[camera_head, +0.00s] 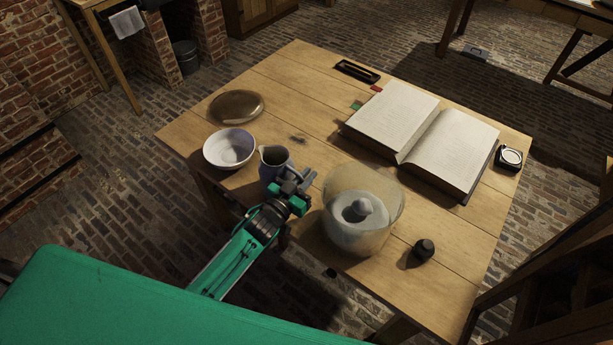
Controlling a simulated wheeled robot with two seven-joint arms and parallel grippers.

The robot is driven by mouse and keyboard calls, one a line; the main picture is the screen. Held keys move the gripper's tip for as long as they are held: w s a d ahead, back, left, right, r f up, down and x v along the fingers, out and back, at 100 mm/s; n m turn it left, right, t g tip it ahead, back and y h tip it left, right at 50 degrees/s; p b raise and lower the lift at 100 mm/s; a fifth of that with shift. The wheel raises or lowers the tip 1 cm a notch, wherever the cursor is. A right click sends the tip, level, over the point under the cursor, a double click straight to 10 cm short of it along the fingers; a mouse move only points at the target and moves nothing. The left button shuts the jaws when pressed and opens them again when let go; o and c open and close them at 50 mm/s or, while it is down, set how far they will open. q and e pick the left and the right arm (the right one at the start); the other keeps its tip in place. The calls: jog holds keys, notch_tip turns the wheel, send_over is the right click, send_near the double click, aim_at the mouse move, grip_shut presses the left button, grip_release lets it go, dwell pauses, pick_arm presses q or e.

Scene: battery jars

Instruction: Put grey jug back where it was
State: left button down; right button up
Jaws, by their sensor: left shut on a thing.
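The grey jug (272,163) is at the near left part of the wooden table, between the white bowl and the glass jar. Its dark open mouth faces up and its spout points left; it looks upright. My left gripper (288,185) is at the jug's right side, shut on it, and its fingers hide part of the jug. I cannot tell whether the jug's base touches the table. My right gripper is not in view.
A white bowl (229,149) stands left of the jug, with a brown round dish (236,106) behind it. A glass jar (362,209) and a small dark bottle (424,249) stand to the right. An open book (457,148) covers the table's (299,66) far right.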

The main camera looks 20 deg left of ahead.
pick_arm(q)
jog(key=c, duration=1.5)
grip_release()
jog(key=shift+f, duration=0.1)
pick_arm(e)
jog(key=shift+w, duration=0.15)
